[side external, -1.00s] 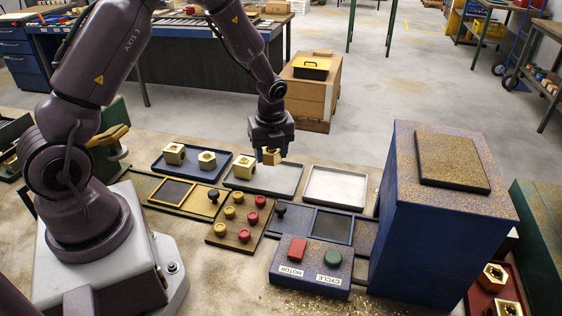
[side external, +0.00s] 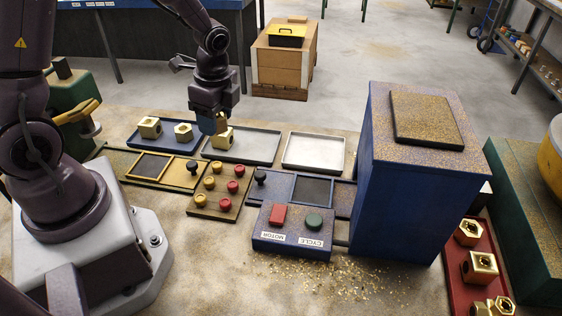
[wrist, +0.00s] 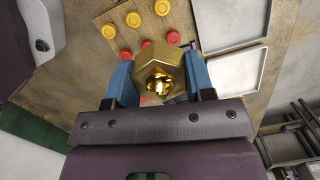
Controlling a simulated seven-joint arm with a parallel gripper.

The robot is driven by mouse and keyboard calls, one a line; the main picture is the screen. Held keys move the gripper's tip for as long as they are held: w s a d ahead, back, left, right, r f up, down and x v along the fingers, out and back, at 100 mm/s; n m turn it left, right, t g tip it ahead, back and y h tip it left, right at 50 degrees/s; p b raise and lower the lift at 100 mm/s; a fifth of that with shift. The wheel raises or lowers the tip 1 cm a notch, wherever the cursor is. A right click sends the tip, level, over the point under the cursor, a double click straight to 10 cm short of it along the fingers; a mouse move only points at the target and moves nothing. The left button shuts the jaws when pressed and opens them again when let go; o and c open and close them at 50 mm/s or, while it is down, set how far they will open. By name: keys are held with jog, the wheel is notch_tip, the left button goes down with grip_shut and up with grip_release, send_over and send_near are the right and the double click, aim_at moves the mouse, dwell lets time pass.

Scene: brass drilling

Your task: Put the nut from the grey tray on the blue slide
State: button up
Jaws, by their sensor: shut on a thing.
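My gripper (side external: 213,128) is shut on a brass hexagonal nut (wrist: 158,73), held between the two blue fingers. In the wrist view its round bore faces the camera. The blue slide (side external: 280,186), with a black knob and a dark square panel, lies in front of the trays, left of the tall blue machine.
A board with several red and yellow knobs (side external: 215,197) lies left of the blue slide. A yellow slide (side external: 177,172) is further left. A blue tray (side external: 165,138) holds two brass parts. A white tray (side external: 315,151) is empty. The blue cabinet (side external: 408,190) stands tall at right.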

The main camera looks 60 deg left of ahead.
jog(key=w+d+r+n, duration=0.3)
jog(key=w+d+n, duration=0.1)
jog(key=n, duration=0.6)
jog(key=n+h, duration=0.3)
jog(key=n, duration=1.3)
send_over(313, 192)
notch_tip(313, 192, down, 9)
jog(key=shift+a+f, duration=0.15)
jog(key=shift+f, duration=3.05)
jog(key=shift+f, duration=0.55)
